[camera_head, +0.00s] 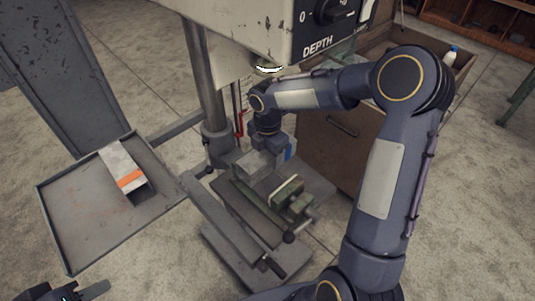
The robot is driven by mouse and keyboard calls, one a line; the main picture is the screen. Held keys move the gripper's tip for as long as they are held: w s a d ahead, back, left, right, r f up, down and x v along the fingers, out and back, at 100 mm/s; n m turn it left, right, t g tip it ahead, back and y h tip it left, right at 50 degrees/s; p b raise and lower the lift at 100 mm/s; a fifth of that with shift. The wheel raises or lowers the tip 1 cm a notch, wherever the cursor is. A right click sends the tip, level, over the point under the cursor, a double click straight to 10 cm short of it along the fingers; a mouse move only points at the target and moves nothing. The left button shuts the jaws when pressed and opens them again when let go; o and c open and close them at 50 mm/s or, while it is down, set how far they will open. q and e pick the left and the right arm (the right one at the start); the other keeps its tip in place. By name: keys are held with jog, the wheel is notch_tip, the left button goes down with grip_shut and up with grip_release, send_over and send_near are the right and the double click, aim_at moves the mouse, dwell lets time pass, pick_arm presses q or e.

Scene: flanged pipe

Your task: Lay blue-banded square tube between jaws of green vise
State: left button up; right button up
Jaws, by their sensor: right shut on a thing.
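The green vise (296,206) sits on the drill press table in the middle of the head view. My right gripper (270,150) reaches in from the right, under the press head, and is shut on the blue-banded square tube (288,152). Only a small blue patch and some grey of the tube show; the gripper hides much of it. The tube is at the far side of the vise; I cannot tell whether it touches the jaws. My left gripper (82,291) is at the bottom left edge, partly cut off, and its opening is unclear.
An orange-banded square tube (119,166) lies in a grey metal tray (85,222) at the left. The press column (204,75) and the head marked DEPTH (305,30) stand close to my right arm. A wooden cabinet (340,155) is behind it.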

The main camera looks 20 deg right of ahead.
jog(key=shift+f+b, duration=2.15)
jog(key=shift+f, duration=0.5)
jog(key=shift+f+b, duration=1.2)
jog(key=shift+f, duration=0.75)
jog(key=o, duration=1.4)
jog(key=shift+o, duration=0.2)
notch_tip(320, 180, up, 7)
jog(key=shift+r, duration=0.45)
